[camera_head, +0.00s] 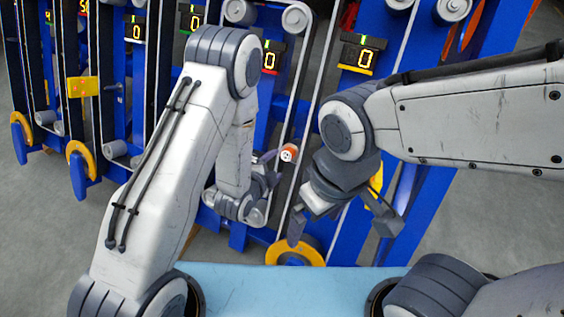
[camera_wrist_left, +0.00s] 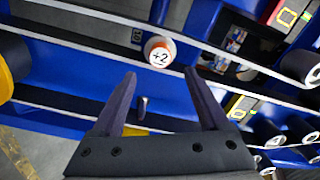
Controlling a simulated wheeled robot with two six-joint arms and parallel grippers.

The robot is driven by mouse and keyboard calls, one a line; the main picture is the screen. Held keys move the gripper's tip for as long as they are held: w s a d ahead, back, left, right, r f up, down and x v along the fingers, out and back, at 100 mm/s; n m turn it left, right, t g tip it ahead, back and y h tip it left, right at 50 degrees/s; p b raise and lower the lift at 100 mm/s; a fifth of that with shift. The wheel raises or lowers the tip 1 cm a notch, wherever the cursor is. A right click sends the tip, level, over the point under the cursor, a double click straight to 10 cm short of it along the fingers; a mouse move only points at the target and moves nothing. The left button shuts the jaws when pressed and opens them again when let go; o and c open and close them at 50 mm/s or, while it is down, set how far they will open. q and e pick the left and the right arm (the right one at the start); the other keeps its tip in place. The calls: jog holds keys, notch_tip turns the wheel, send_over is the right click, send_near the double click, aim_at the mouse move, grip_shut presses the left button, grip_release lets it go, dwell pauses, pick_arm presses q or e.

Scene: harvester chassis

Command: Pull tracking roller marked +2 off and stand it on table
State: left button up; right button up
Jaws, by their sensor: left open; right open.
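The tracking roller marked +2 (camera_wrist_left: 159,51) has a white face with black print and an orange rim. It sits on the blue chassis by a pale belt, and it also shows small in the head view (camera_head: 288,153). My left gripper (camera_wrist_left: 160,74) is open, with the roller just beyond the gap between its fingertips and nothing held. In the head view my left gripper (camera_head: 267,166) is beside the roller, to its left, partly hidden by my own wrist. My right gripper (camera_head: 342,228) is open and empty, lower and to the right. I cannot make out the table for certain.
Blue chassis beams, pale belts and grey rollers (camera_head: 294,20) surround the spot. Several small digit displays (camera_head: 361,54) sit above. A yellow wheel (camera_head: 295,253) is low in the middle. A light blue surface (camera_head: 290,292) lies at the bottom between my arms.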

aim_at(286, 157)
pick_arm(q)
jog(key=b+x, duration=0.3)
jog(key=x, duration=0.6)
jog(key=shift+w+d+f, duration=0.1)
jog(key=shift+w+f, duration=0.1)
jog(key=shift+f, duration=0.05)
jog(key=shift+w+d+f, duration=0.2)
jog(key=shift+w+d, duration=0.05)
jog(key=shift+w, duration=0.3)
grip_shut()
jog(key=shift+r, duration=0.15)
